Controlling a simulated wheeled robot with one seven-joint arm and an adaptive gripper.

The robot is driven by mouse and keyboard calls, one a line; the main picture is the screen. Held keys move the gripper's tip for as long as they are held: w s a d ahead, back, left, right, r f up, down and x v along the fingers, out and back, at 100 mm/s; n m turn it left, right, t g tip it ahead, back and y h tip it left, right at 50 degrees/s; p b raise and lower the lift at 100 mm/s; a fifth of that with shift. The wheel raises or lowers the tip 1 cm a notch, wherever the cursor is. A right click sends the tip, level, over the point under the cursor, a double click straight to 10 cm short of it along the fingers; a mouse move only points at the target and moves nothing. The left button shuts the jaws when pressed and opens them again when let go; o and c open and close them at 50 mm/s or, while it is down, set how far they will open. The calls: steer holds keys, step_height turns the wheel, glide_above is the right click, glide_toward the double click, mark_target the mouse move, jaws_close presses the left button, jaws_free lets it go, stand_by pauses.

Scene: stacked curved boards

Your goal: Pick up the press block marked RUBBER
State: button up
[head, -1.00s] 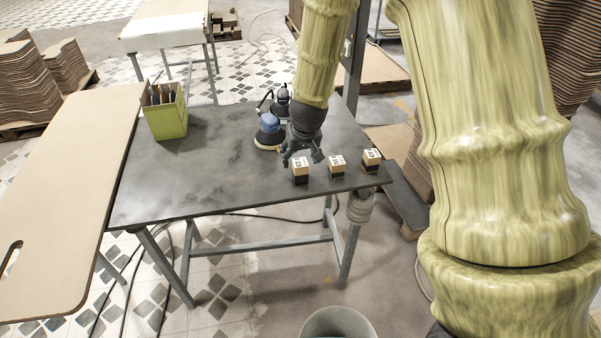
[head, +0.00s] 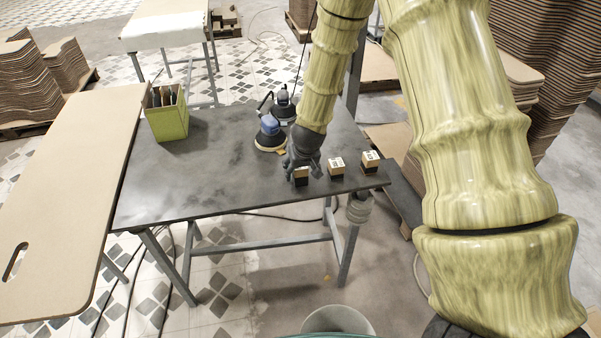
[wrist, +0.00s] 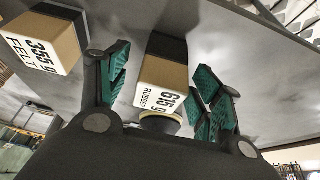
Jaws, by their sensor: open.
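My gripper (wrist: 167,86) is open, with a green-padded finger on either side of this block. Contact with the pads cannot be made out. In the head view my gripper (head: 303,168) is down at the leftmost of three blocks (head: 301,180) and partly hides it. A block marked 355 g, apparently FELT (wrist: 45,40), lies outside the left finger in the wrist view.
Two more blocks, the middle one (head: 337,167) and the right one (head: 371,160), stand close by on the dark table (head: 220,170). Blue sanders (head: 270,132) stand just behind my gripper. A green box (head: 168,122) is at the table's far left.

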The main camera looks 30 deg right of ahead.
steer(key=shift+x, duration=0.85)
steer(key=shift+r, duration=0.1)
jaws_close()
